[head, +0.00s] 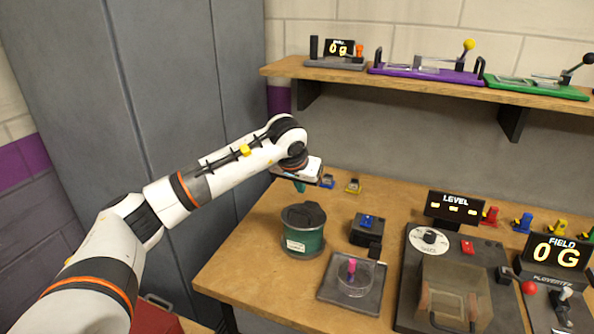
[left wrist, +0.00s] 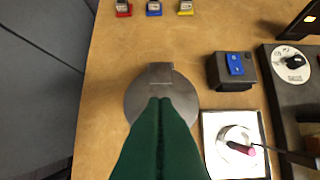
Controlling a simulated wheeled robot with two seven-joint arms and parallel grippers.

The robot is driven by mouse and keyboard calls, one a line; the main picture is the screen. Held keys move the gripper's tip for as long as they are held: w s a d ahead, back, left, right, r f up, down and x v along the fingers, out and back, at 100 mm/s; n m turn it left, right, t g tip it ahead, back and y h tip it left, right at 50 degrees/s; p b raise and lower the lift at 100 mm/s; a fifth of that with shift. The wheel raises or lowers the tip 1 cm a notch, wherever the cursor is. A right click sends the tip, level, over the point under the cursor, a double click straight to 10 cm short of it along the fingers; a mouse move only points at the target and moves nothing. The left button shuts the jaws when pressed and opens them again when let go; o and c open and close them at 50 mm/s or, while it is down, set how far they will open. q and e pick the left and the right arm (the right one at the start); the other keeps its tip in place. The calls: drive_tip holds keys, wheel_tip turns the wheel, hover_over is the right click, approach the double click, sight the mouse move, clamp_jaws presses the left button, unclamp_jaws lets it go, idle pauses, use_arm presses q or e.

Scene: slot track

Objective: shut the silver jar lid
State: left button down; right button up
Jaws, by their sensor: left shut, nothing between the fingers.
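The jar (head: 303,245) is a green canister with a pale label, standing on the wooden table. Its lid (head: 303,215) is a dark grey disc on top. In the left wrist view the lid (left wrist: 135,98) looks like a flat grey round with a hinge block at its far edge, lying over the jar's mouth. I cannot tell whether it is fully seated. My left gripper (head: 300,188) is above the jar, its green fingers together and empty. In the left wrist view the fingertips (left wrist: 160,103) cover the middle of the lid. My right gripper is not in view.
Right of the jar are a black box with a blue switch (head: 367,222) and a plate with a clear dish and pink knob (head: 352,277). A level machine (head: 450,275) stands further right. A shelf (head: 410,80) with gadgets hangs behind. Small coloured switches (head: 353,186) lie behind the jar.

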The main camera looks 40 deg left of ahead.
sight(300, 213)
use_arm(q)
wheel_tip(300, 213, down, 4)
drive_tip(key=shift+p, duration=0.5)
drive_tip(key=shift+s+f, duration=0.25)
drive_tip(key=shift+f, duration=0.3)
drive_tip(key=shift+s+d+f+b, duration=0.1)
drive_tip(key=shift+s+f+b, duration=0.1)
drive_tip(key=shift+f+b, duration=0.35)
drive_tip(key=shift+s+f+b, duration=0.2)
drive_tip(key=shift+f+b, duration=0.2)
drive_tip(key=shift+f, duration=0.15)
drive_tip(key=shift+s+d, duration=0.15)
drive_tip(key=shift+s, duration=0.1)
drive_tip(key=shift+f, duration=0.1)
